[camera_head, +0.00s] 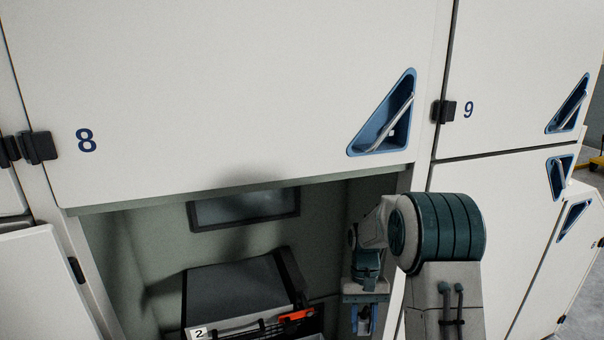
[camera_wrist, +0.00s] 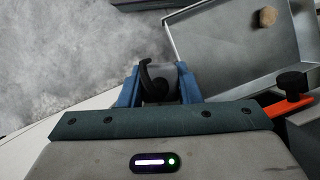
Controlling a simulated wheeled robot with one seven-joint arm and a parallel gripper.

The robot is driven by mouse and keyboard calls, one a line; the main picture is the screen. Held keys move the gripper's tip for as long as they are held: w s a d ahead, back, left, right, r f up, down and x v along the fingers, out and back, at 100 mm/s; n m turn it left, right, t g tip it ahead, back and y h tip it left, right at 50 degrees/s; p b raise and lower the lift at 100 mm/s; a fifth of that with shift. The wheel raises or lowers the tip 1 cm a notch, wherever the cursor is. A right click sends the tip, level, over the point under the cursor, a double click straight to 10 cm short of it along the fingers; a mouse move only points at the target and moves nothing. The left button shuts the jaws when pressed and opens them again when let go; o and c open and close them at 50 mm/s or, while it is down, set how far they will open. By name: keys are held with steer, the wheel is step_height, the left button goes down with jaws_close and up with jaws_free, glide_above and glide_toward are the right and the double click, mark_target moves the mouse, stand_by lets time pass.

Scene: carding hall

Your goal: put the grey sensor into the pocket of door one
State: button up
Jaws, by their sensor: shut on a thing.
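My gripper (camera_head: 364,322) hangs at the right side of the open recess below the door marked 8, with its blue fingers pointing down. In the wrist view my gripper (camera_wrist: 160,78) is closed on a small grey piece, which looks like the grey sensor (camera_wrist: 183,78), with a black curved part on it. The fingers hide much of it. In the head view the held piece is too small to make out. No door marked one and no pocket can be made out in either view.
A dark box (camera_head: 235,285) labelled 2 with an orange lever (camera_head: 297,315) stands in the recess, left of my gripper. A grey tray (camera_wrist: 225,62) holds a brown piece (camera_wrist: 267,16). Door 8 (camera_head: 230,90) overhangs the recess; door 9 (camera_head: 520,70) is at right.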

mark_target(365, 321)
steer(key=r+p, duration=0.3)
steer(key=p, duration=0.2)
steer(key=s+r+p, duration=0.1)
steer(key=r+p, duration=0.2)
steer(key=p, duration=0.2)
steer(key=shift+s, duration=0.15)
steer(key=r+p, duration=0.1)
steer(key=p, duration=0.3)
steer(key=shift+s+r, duration=0.2)
steer(key=shift+s, duration=0.2)
